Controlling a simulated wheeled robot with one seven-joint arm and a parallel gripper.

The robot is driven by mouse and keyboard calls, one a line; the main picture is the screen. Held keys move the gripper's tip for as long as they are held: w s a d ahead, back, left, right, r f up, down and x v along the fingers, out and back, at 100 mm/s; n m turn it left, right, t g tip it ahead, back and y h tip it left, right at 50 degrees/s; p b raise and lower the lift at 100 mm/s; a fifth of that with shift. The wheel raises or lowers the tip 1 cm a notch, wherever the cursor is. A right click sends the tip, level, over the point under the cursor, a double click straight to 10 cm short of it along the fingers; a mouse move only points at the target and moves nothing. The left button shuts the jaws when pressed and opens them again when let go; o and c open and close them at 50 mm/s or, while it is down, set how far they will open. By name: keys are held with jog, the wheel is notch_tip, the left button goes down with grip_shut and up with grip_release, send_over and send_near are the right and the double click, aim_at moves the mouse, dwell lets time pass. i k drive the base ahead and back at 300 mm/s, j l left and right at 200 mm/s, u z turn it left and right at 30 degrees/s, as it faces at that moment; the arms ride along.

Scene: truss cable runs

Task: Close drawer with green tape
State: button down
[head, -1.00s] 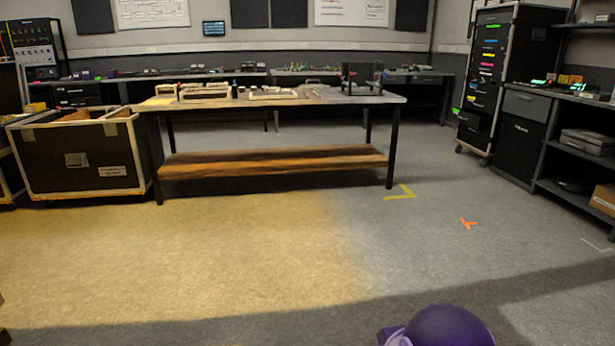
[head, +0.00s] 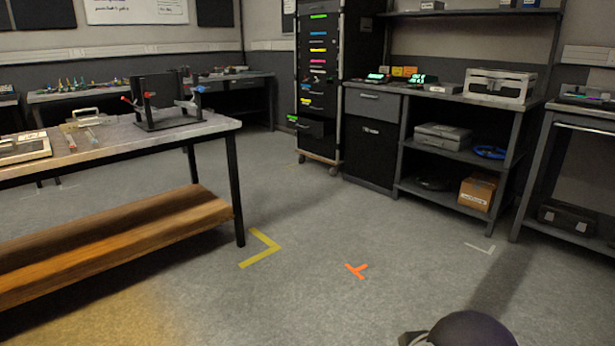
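A tall black drawer cabinet (head: 344,70) on casters stands at the back, right of centre. Its drawers carry coloured tape strips. One strip at the top is green (head: 319,16). A low drawer (head: 310,128) sticks out to the left of the cabinet front, so it appears partly open. A small green strip (head: 293,118) shows at its front. The cabinet is well ahead of me across the floor. My gripper is out of view; only a dark rounded part of my own body shows at the bottom edge.
A workbench (head: 110,148) with a wooden lower shelf fills the left. Grey floor (head: 310,225) is clear between me and the cabinet, with yellow (head: 262,250) and orange (head: 356,271) tape marks. A grey cabinet (head: 371,140) and shelving (head: 455,152) stand right of the drawers.

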aim_at(320, 126)
jog(key=i+z, duration=0.2)
jog(key=i, duration=3.05)
jog(key=i+u, duration=0.1)
jog(key=i, duration=0.4)
jog(key=i+l+u, duration=0.1)
jog(key=i, duration=0.35)
jog(key=i+l+u, duration=0.1)
jog(key=i, duration=0.4)
jog(key=i+l+u, duration=0.1)
jog(key=i, duration=0.35)
jog(key=i+l+u, duration=0.15)
jog(key=i, duration=0.3)
jog(key=i+l+u, duration=0.35)
jog(key=i+l, duration=0.35)
